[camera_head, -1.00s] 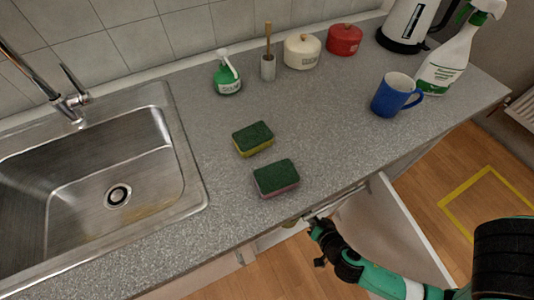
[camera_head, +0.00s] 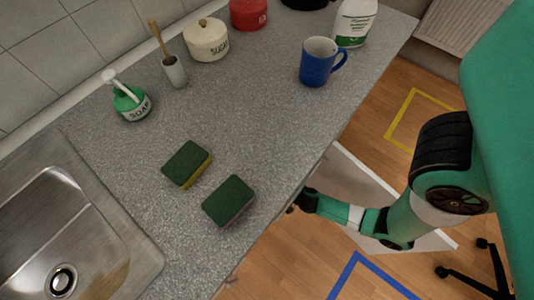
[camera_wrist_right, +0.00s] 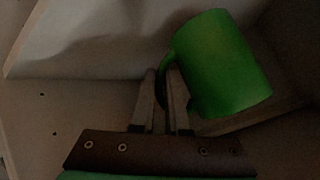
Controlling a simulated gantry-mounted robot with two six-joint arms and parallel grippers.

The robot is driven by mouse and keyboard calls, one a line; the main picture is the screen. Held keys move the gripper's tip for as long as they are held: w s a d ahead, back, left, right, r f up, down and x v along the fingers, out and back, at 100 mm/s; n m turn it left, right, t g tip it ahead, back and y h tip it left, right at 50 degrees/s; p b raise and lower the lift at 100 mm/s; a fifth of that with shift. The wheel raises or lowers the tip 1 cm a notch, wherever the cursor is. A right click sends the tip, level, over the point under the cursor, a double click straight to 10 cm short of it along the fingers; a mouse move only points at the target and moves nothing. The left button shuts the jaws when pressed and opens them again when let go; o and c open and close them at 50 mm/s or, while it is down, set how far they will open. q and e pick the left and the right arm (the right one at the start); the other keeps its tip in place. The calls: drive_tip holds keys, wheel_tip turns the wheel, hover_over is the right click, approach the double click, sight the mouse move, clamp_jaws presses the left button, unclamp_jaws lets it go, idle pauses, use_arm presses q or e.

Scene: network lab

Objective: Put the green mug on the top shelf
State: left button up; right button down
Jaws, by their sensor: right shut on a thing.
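The green mug (camera_wrist_right: 217,63) shows in the right wrist view, inside a dim cabinet. My right gripper (camera_wrist_right: 165,80) is shut on its handle, which lies at the mug's left side. The mug looks tilted in this view, and I cannot tell whether it touches the surface below. In the head view my right arm reaches under the counter edge beside an open cabinet door (camera_head: 352,178). The mug is hidden there, and the fingertips are hidden too. My left gripper is not in view. The top shelf cannot be made out for sure.
On the counter (camera_head: 262,130) are a blue mug (camera_head: 316,66), two sponges (camera_head: 187,163), a soap bottle (camera_head: 131,102), a brush holder (camera_head: 174,72), a sugar pot (camera_head: 207,40), a red pot (camera_head: 248,13) and a spray bottle (camera_head: 354,22). A sink (camera_head: 95,230) is at left.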

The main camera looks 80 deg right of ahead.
drive_tip(key=shift+w+d+f, duration=0.15)
drive_tip(key=shift+d+f, duration=0.1)
drive_tip(key=shift+f, duration=0.2)
drive_tip(key=f+b, duration=0.2)
drive_tip(key=f, duration=0.1)
drive_tip(key=f+b, duration=0.1)
drive_tip(key=shift+w+d+f, duration=0.15)
drive_tip(key=shift+w+d, duration=0.05)
drive_tip(key=shift+d, duration=0.2)
drive_tip(key=shift+s+a, duration=0.15)
drive_tip(key=shift+a, duration=0.1)
drive_tip(key=c, duration=1.4)
unclamp_jaws()
drive_tip(key=shift+d+b, duration=0.1)
drive_tip(key=shift+b, duration=0.2)
drive_tip(key=o, duration=0.5)
